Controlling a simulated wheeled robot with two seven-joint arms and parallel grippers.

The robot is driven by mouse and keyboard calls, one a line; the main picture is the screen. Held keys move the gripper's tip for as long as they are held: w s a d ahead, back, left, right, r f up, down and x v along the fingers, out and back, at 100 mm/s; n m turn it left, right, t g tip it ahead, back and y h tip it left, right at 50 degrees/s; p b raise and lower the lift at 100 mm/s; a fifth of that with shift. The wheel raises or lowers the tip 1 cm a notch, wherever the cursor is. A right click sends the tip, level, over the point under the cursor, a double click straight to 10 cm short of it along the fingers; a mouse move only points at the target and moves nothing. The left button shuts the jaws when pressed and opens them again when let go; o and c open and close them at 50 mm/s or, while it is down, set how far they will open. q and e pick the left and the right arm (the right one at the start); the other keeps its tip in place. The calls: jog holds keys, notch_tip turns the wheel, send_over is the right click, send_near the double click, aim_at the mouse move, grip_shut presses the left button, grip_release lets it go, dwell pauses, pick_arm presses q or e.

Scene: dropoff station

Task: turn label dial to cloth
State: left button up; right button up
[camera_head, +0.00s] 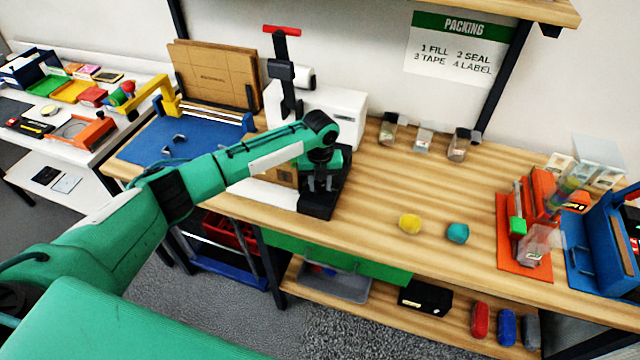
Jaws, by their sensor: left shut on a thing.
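A white machine (341,112) with a black column and a red-topped handle stands at the back of the wooden table. A black base (322,205) sticks out at its front. My left gripper (321,188) comes in from the left and points down at this black base. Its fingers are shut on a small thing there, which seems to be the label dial. The dial's face and its marks are hidden or too small to read. My right gripper is not in view.
A blue mat (150,147) with a yellow tool lies left of the machine. A yellow ball (410,223) and a teal ball (457,233) lie to its right. Small clear bins (423,137) stand behind. An orange-red stand (522,258) is at the right.

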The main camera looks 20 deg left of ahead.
aim_at(320, 186)
pick_arm(q)
jog(key=shift+m, duration=1.4)
jog(key=shift+r+b, duration=0.1)
jog(key=shift+b, duration=0.2)
jog(key=o, duration=1)
jog(key=shift+c, duration=0.2)
jog(key=shift+r, duration=0.35)
notch_tip(320, 186, up, 13)
jog(key=b, duration=0.3)
jog(key=shift+b, duration=0.3)
